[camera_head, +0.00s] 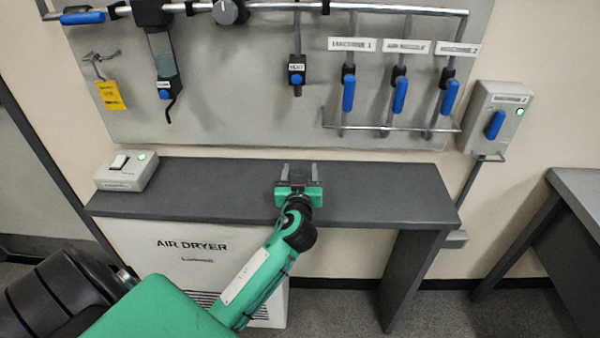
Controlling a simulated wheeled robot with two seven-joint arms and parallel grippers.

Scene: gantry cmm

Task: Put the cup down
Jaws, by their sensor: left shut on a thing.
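My left gripper (300,171) reaches in from the lower left on a green arm. It is over the middle of the dark grey bench (385,195), its fingers pointing away toward the wall panel. It is shut on a small greyish thing, taken to be the cup, which the fingers and green gripper body mostly hide. I cannot tell whether that thing touches the bench top. My right gripper is not in view.
A switch box (126,171) with a green light sits on the bench's left end. The bench top is otherwise clear. A white air dryer (140,245) stands underneath. Blue-handled valves (348,94) and pipes hang on the panel (250,65) behind. Another table (580,190) stands at right.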

